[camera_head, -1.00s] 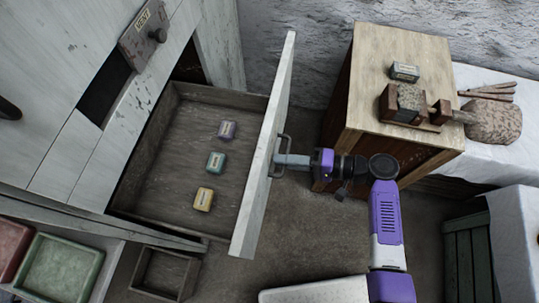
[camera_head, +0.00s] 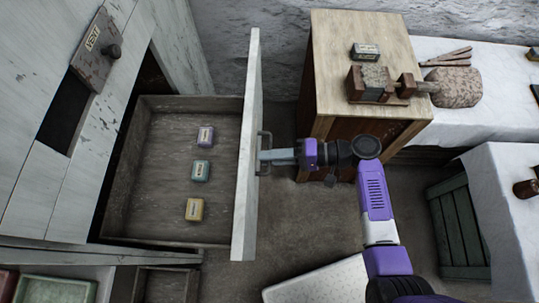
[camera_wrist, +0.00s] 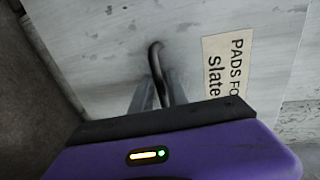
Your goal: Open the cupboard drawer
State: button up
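The cupboard drawer (camera_head: 248,150) stands pulled well out of the pale, worn cupboard (camera_head: 45,150). My gripper (camera_head: 268,156) is at the dark bar handle (camera_head: 263,140) on the drawer's front. In the wrist view its fingers (camera_wrist: 159,92) stand on either side of the handle (camera_wrist: 156,60) and appear shut on it.
A wooden cabinet (camera_head: 330,60) stands just right of the drawer, with a small box (camera_head: 365,50) and a wooden tool on top. A white-covered table (camera_head: 500,95) is further right.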

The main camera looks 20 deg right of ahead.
jog(key=v, duration=0.7)
jog(key=shift+d+b, duration=0.3)
jog(key=shift+d, duration=0.1)
